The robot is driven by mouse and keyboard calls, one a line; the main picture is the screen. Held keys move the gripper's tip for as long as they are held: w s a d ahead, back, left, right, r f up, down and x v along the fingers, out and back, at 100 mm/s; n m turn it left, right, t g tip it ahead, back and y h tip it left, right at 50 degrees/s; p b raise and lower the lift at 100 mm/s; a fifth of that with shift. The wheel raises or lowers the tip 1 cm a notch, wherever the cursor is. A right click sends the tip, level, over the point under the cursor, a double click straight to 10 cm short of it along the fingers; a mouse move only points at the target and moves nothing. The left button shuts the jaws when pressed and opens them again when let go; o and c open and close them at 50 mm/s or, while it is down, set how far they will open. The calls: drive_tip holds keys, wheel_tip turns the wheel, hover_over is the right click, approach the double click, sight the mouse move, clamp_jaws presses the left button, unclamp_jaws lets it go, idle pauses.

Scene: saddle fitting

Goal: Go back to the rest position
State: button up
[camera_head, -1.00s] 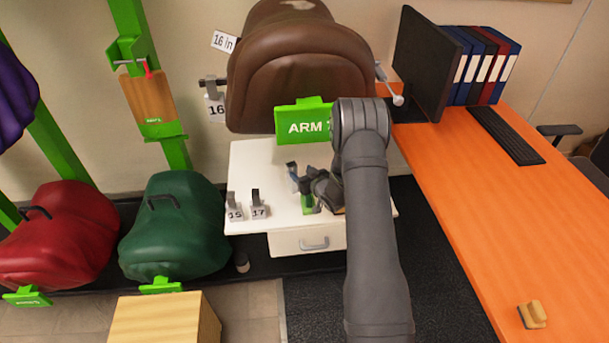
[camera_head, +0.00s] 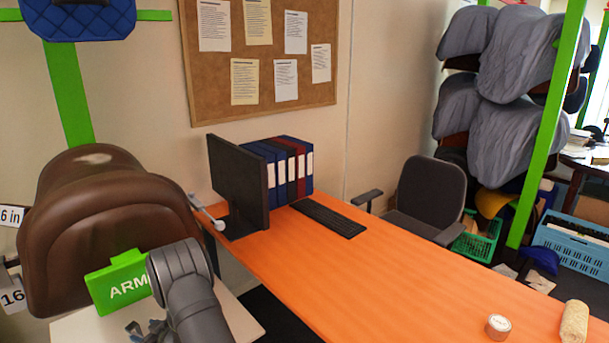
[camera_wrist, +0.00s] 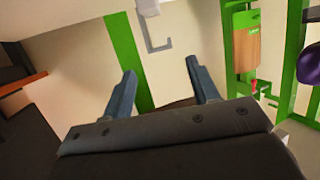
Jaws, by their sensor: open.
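My gripper (camera_head: 150,331) shows at the bottom edge of the head view, partly cut off, beside my grey arm and low over the white cabinet top (camera_head: 88,327). In the wrist view my gripper (camera_wrist: 163,72) has its two blue-grey fingers spread well apart, with nothing held between them. The brown saddle (camera_head: 105,230) stands behind my arm at the left, with a green "ARM" sign (camera_head: 118,285) in front of it, partly hidden by my arm.
The orange desk (camera_head: 370,265) lies right of my arm, with a monitor (camera_head: 238,185), binders (camera_head: 282,172) and a keyboard (camera_head: 327,218). In the wrist view a green post (camera_wrist: 126,50) and a grey hook (camera_wrist: 155,30) stand beyond the fingers.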

sight(131, 326)
drive_tip(key=x, duration=1)
drive_tip(key=shift+a+f, duration=0.15)
drive_tip(key=shift+a, duration=0.05)
drive_tip(key=shift+r, duration=0.9)
